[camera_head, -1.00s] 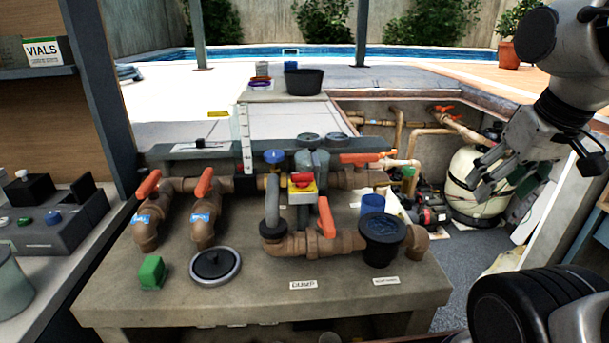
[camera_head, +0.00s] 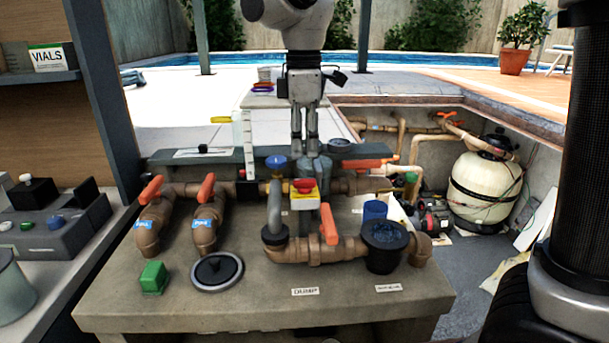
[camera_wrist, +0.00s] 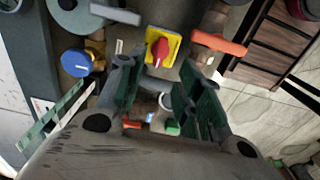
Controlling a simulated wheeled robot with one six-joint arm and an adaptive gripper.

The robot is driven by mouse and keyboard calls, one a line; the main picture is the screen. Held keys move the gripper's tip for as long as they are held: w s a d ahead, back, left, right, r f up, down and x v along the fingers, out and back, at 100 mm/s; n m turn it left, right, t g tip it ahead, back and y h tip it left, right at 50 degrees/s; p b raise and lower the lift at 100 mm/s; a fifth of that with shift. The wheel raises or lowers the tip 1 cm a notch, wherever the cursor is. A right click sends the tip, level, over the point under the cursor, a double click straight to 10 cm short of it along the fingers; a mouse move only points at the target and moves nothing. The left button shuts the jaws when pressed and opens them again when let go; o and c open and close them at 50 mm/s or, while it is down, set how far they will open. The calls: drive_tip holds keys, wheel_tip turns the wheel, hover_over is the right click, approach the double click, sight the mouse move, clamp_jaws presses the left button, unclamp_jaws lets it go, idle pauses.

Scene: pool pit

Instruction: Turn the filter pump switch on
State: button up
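A red knob on a yellow-and-grey box (camera_head: 303,198) stands among the pipes on the bench; it looks like the switch, but no label on it is readable. In the wrist view the red knob (camera_wrist: 159,49) sits on its yellow plate, just beyond my fingertips. My gripper (camera_head: 304,148) points down above and behind the box in the head view. In the wrist view my gripper (camera_wrist: 160,75) has its fingers apart, with nothing between them. I see no contact with the knob.
Orange valve handles (camera_head: 328,224) stand close around the box. A blue round knob (camera_head: 276,162) is just left of it, also visible in the wrist view (camera_wrist: 76,62). A dark strainer pot (camera_head: 384,245) is to the right. The bench front is mostly clear.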

sight(305, 179)
wheel_tip(305, 179, down, 8)
drive_tip(key=shift+r, duration=0.1)
clamp_jaws()
idle(0.4)
